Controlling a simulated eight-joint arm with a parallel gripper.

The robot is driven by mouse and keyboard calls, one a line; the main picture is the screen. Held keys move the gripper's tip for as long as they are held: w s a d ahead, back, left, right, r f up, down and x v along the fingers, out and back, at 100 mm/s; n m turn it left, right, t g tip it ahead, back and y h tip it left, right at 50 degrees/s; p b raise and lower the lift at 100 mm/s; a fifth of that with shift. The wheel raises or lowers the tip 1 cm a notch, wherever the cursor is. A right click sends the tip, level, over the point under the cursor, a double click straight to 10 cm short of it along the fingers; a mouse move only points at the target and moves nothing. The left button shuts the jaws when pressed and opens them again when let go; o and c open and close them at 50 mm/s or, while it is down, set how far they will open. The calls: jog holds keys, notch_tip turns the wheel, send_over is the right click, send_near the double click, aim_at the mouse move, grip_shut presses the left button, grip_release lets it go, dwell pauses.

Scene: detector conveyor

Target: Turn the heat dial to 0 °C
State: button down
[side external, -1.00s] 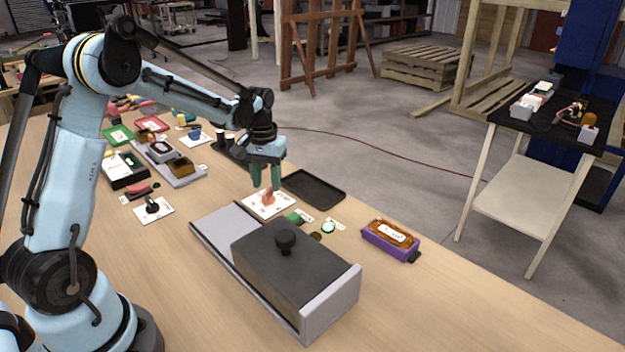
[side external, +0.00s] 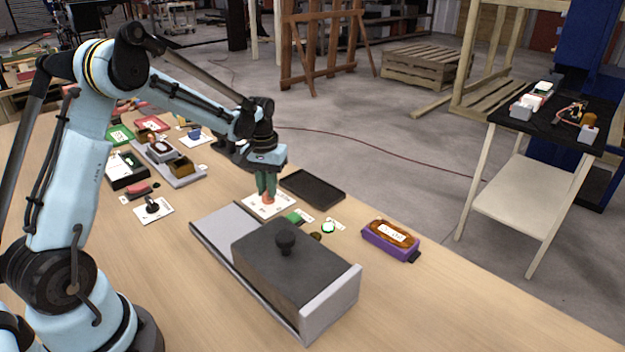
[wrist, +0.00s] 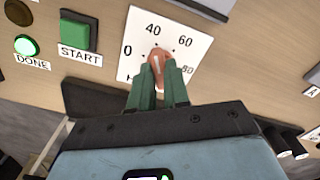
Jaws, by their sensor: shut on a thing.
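The heat dial is a reddish-orange knob (wrist: 158,57) on a white plate (wrist: 201,49) marked 0, 40, 60 and 80 in the wrist view. My gripper (wrist: 161,68) is shut on the knob, with a green finger on either side. In the side external view my gripper (side external: 266,193) points down over the plate (side external: 259,210), and the knob (side external: 268,198) shows low between the fingers. In the wrist view the knob's visible end lies just below the 40 mark. The fingers hide the rest of it, so its exact setting is unclear.
A green START button (wrist: 78,35) and a lit green DONE lamp (wrist: 26,46) sit beside the plate. A grey conveyor with a dark cover (side external: 290,265) stands in front. An empty black tray (side external: 313,188) lies behind the plate. A purple-based box (side external: 391,240) is at right.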

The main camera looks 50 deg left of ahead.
jog(key=shift+n, duration=0.4)
jog(key=n, duration=1.1)
dwell(0.5)
jog(key=c, duration=1.1)
grip_release()
jog(key=shift+r, duration=0.15)
notch_tip(320, 180, up, 12)
jog(key=shift+d, duration=0.1)
